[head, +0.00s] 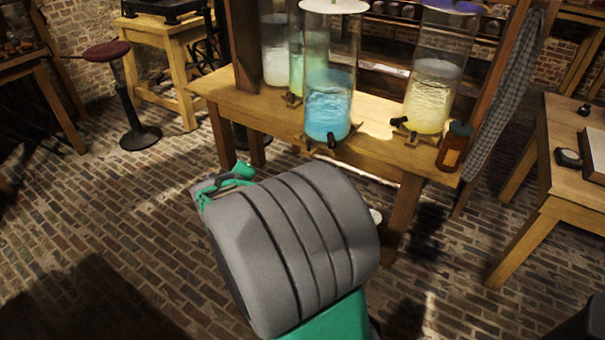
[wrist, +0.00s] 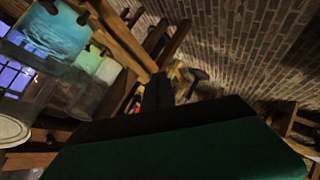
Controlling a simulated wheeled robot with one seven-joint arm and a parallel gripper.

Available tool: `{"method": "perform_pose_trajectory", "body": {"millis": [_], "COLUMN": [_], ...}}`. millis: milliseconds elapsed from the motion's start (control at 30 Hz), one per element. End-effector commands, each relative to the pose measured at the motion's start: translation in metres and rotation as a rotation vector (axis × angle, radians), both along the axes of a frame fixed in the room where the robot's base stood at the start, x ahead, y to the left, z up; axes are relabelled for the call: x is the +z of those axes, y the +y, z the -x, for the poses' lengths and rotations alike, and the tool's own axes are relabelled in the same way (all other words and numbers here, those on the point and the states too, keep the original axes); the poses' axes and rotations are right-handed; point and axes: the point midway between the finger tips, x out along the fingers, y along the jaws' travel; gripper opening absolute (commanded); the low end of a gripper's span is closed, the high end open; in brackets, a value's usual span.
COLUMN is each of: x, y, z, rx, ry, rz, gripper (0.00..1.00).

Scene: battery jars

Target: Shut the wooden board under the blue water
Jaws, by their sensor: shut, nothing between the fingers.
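A tall clear jar of blue water (head: 328,106) stands at the front edge of the wooden table (head: 232,97). A small wooden stand and a dark tap (head: 331,141) show at its base. I cannot make out a separate board or whether one stands open. In the wrist view the blue water (wrist: 52,32) is at the upper left, tilted. My gripper (wrist: 158,90) is shut and empty, its dark fingers low and to the right of the blue jar, apart from it. In the head view my grey arm link hides most of the gripper.
A jar of yellow liquid (head: 432,97) and a brown bottle (head: 454,146) stand to the right on the table. White and green jars stand behind left. A stool (head: 132,105) is at left, another table (head: 572,160) at right. The brick floor between is clear.

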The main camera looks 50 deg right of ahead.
Motion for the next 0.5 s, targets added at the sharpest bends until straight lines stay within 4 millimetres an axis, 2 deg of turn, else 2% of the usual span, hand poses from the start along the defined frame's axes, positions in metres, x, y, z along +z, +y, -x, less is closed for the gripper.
{"method": "perform_pose_trajectory", "body": {"millis": [33,100,200,333,500], "x": [-0.053,-0.073,-0.092,-0.098,-0.091], "y": [-0.046,-0.097,-0.138,-0.156,-0.167], "z": [0.008,0.021,0.042,0.057,0.053], "rx": [-0.018,-0.019,-0.007,0.013,0.020], "ry": [0.010,0.038,0.105,0.170,0.183], "rz": [0.154,0.397,0.676,0.879,0.926], "gripper": [0.00,0.00,0.00,0.00,0.00]}}
